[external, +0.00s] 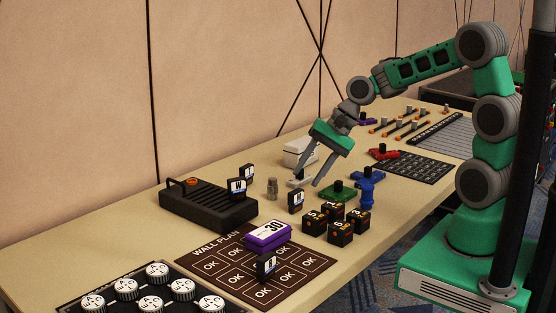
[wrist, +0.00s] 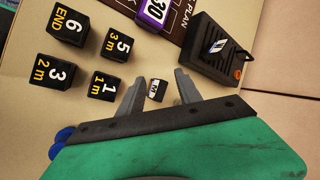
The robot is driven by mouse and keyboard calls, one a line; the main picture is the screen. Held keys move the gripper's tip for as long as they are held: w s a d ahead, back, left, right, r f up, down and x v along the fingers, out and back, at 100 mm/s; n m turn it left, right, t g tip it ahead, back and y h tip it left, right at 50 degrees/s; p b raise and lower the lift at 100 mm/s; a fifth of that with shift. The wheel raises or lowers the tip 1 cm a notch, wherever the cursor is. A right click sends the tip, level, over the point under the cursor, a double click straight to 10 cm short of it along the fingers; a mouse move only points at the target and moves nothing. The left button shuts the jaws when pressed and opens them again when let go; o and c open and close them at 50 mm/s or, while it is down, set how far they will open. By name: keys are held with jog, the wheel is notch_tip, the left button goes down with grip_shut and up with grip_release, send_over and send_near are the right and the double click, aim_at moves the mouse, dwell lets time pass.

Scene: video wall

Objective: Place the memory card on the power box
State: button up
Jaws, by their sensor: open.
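A small black memory card (external: 295,199) with a white label stands on the table. In the wrist view the card (wrist: 155,90) shows between my two fingers. My gripper (external: 307,181) is open and points down above and slightly behind the card; its fingers also show in the wrist view (wrist: 158,84), apart. What I take for the power box (external: 208,207) is a low black ribbed case with an orange knob, left of the card. The box also shows in the wrist view (wrist: 205,62).
Several black numbered cubes (external: 340,234) stand right of the card, close by. A purple block (external: 267,235) and another card (external: 265,268) stand on the wall plan board (external: 210,266). A grey cylinder (external: 272,188) stands between box and card. Green (external: 338,191) and blue (external: 367,185) pieces stand nearby.

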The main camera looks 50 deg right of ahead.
jog(key=s+d+n+h, duration=0.1)
jog(key=s+d+n, duration=0.2)
jog(key=s, duration=0.2)
jog(key=s+d+f+n+g+h, duration=0.1)
jog(key=s+d+n+h, duration=0.1)
jog(key=s, duration=0.4)
jog(key=s+d+n+h, duration=0.2)
jog(key=s+d+n, duration=0.2)
jog(key=s+n, duration=0.1)
jog(key=shift+s+f+n+g, duration=0.25)
jog(key=shift+s+n+g, duration=0.15)
jog(key=shift+s, duration=0.35)
